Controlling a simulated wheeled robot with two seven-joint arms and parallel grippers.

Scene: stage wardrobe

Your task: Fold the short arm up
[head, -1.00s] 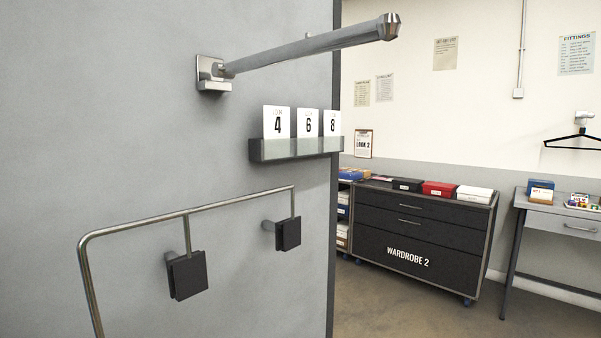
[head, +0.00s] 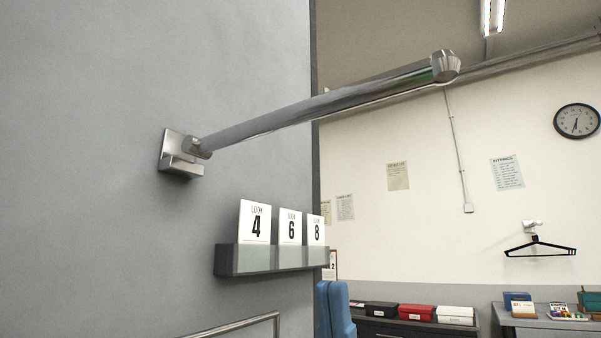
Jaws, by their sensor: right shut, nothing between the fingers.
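The short arm (head: 320,106) is a shiny metal bar that sticks out from the grey panel, rising to the right to a faceted end cap. Its inner end meets a square metal wall bracket (head: 180,155). My left gripper is out of the frame.
A dark ledge (head: 230,261) with number cards 4, 6 and 8 sits on the panel below the bar. A bent metal rail (head: 240,325) is lower down. A dark cabinet (head: 375,329) and a hanger (head: 540,249) are farther back. The space around the bar looks clear.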

